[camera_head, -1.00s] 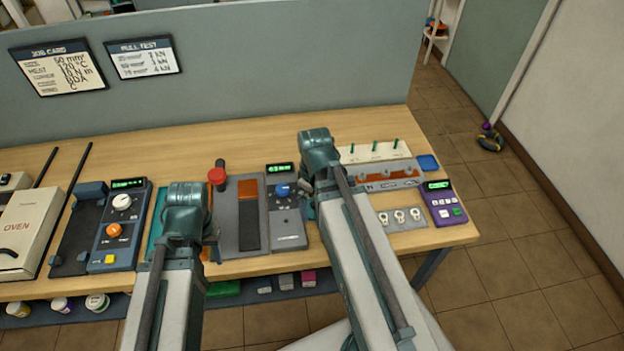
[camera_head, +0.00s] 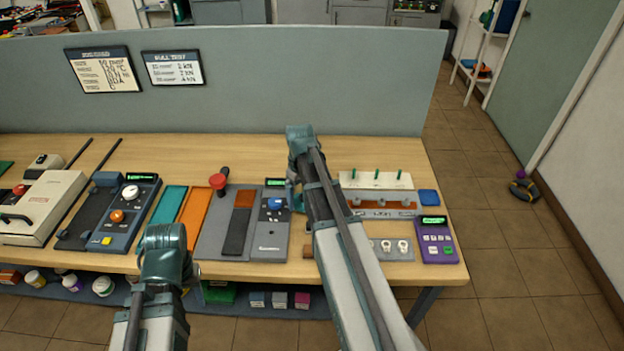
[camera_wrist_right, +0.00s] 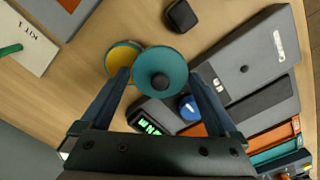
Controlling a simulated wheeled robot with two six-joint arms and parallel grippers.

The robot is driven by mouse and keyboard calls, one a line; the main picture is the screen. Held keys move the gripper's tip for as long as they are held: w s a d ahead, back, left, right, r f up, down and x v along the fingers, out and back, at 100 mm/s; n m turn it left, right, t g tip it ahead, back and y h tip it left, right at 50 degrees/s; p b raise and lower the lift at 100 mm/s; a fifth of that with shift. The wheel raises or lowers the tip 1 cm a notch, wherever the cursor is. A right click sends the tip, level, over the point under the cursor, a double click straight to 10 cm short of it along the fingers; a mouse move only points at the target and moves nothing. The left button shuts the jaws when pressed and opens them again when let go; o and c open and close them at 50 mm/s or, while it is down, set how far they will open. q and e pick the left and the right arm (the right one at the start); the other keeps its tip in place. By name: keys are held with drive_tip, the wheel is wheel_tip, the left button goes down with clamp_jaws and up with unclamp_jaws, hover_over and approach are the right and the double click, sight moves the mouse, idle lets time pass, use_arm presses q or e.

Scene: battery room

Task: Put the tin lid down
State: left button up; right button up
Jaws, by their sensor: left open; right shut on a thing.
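The tin lid (camera_wrist_right: 160,60), a teal disc with a dark knob, is between the fingers of my right gripper (camera_wrist_right: 160,79), which is shut on it. In the right wrist view, a round tin with a yellow inside and teal rim (camera_wrist_right: 119,58) shows beside the lid, partly covered by it; I cannot tell the height between them. In the head view my right gripper (camera_head: 296,190) points down over the bench, and my arm hides the tin and lid. My left gripper (camera_head: 168,262) is open and empty at the bench's front edge, its fingertips mostly hidden.
The wooden bench (camera_head: 245,151) has clear room along its back. A grey pull tester with a blue knob (camera_head: 272,203) stands left of my right arm. A peg board (camera_head: 372,179), a blue pad (camera_head: 428,197) and a purple meter (camera_head: 436,240) lie right. A partition (camera_head: 300,80) stands behind.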

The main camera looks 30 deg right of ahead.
drive_tip(key=w+d, duration=0.3)
drive_tip(key=w+d+f+b, duration=0.1)
drive_tip(key=w+d, duration=0.2)
drive_tip(key=w, duration=0.1)
drive_tip(key=w+d, duration=0.3)
drive_tip(key=d, duration=0.1)
drive_tip(key=shift+w+f, duration=0.2)
drive_tip(key=shift+w, duration=0.15)
drive_tip(key=shift+w+d, duration=0.4)
wheel_tip(320, 180, down, 4)
drive_tip(key=b, duration=0.4)
drive_tip(key=shift+s+a+r, duration=0.1)
drive_tip(key=shift+r, duration=0.1)
drive_tip(key=shift+f, duration=0.15)
drive_tip(key=o, duration=0.9)
